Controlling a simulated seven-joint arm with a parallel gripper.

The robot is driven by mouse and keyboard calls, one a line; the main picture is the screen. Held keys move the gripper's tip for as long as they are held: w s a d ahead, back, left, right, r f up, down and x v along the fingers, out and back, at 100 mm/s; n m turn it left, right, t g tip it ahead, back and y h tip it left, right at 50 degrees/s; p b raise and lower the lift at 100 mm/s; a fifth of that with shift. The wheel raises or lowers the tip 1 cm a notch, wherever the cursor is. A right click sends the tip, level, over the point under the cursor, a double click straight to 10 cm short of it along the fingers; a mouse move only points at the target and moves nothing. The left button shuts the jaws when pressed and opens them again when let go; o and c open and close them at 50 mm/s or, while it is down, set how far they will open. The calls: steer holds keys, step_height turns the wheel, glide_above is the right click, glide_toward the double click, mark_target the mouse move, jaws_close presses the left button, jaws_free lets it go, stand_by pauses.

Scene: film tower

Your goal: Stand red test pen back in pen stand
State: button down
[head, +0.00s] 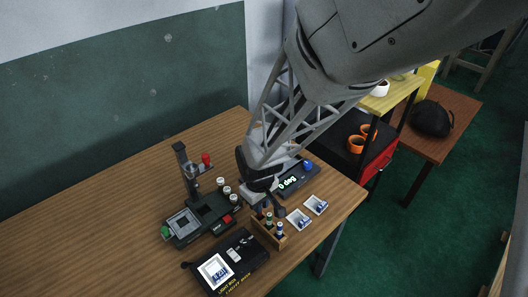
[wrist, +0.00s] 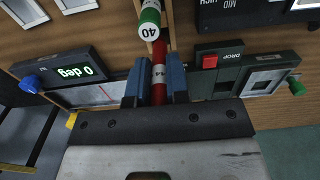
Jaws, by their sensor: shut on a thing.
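My gripper (wrist: 157,72) is shut on the red test pen (wrist: 158,90), which lies between the two blue-grey fingers in the wrist view. The pen has a pale band with a printed label, partly hidden by the fingers. In the head view the pen is hidden or too small to make out. The wooden pen stand (head: 267,236) is near the table's front edge and holds other pens with coloured tops. My gripper is right behind and above it. A green-topped pen marked 40 (wrist: 149,22) shows just beyond the red pen in the wrist view.
A "0 deg" display unit (head: 290,182) is to the right, with two small white trays (head: 316,205) in front. A dark device with a red DROP button (wrist: 210,62) is close by. A light box (head: 228,262) lies front left. The table's left part is clear.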

steer(key=shift+f, duration=1.2)
stand_by(0.7)
steer(key=shift+c, duration=2.3)
jaws_free()
steer(key=shift+r, duration=0.1)
steer(key=shift+r, duration=3.4)
steer(key=shift+r, duration=0.1)
